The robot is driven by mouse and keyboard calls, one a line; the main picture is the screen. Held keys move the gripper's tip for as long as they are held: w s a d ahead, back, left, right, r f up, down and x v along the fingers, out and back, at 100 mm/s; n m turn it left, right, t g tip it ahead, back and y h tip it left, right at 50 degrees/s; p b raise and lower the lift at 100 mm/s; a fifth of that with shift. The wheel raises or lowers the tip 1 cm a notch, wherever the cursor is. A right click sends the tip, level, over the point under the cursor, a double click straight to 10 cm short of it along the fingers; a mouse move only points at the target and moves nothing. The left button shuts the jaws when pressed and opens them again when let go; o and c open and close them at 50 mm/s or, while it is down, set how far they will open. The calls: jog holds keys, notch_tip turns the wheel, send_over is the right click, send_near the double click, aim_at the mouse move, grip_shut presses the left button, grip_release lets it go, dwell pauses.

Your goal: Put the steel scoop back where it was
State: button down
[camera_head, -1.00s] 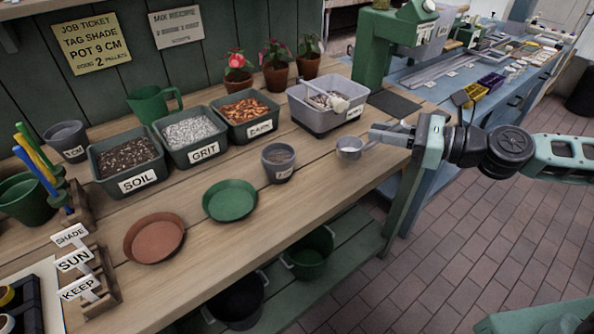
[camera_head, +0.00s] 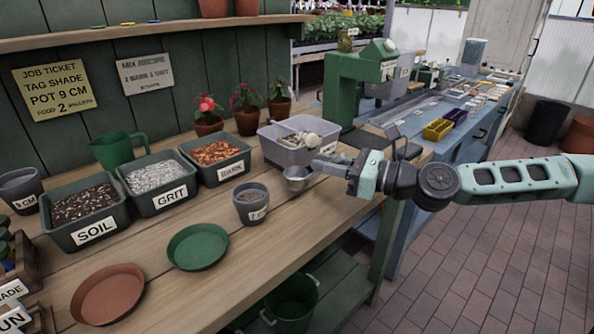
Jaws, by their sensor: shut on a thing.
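The steel scoop (camera_head: 297,178) is a small rounded metal cup. It hangs low over the right part of the wooden bench, just in front of the grey tub. My gripper (camera_head: 327,164) comes in from the right and is shut on the scoop's handle end, which the jaws mostly hide. I cannot tell whether the scoop's underside touches the bench.
The grey tub (camera_head: 271,153) with a whitish mix stands close behind the scoop. Bins of bark (camera_head: 230,170), grit (camera_head: 171,197) and soil (camera_head: 95,231) stand left of it. A small labelled pot (camera_head: 251,209) and a green saucer (camera_head: 197,258) sit in front. Bare bench (camera_head: 275,245) lies between.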

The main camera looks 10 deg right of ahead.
aim_at(309, 175)
jog(key=x, duration=0.6)
jog(key=shift+a, duration=0.1)
jog(key=shift+w+a+f, duration=0.1)
jog(key=shift+w+f, duration=0.05)
jog(key=shift+f, duration=1.65)
jog(key=shift+f, duration=0.2)
jog(key=c, duration=1.3)
grip_release()
jog(key=shift+c, duration=0.2)
